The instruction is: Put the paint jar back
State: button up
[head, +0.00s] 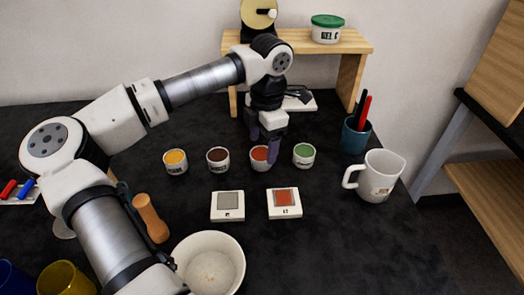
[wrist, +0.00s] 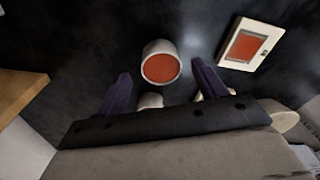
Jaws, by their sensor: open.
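Several small white paint jars stand in a row on the dark table in the head view: a yellow one (head: 176,160), a brown one (head: 218,159), a red-orange one (head: 260,161) and a green one (head: 304,154). My gripper (head: 264,138) points down at the red-orange jar, its fingers partly covering that jar. In the wrist view the red-orange jar (wrist: 160,62) lies between and slightly beyond the two open, empty fingertips (wrist: 161,72). Whether a finger touches it cannot be told. All jars stand upright.
In front lie a card with a grey swatch (head: 228,206) and one with a red swatch (head: 284,203). A wooden shelf (head: 350,45) holds a green-lidded tub (head: 327,29). A white mug (head: 376,178), a teal pen cup (head: 354,136) and a white bowl (head: 211,263) stand around.

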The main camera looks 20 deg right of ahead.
aim_at(265, 151)
notch_tip(265, 151, up, 9)
jog(key=shift+d+f+b, duration=0.15)
jog(key=shift+d+b, duration=0.15)
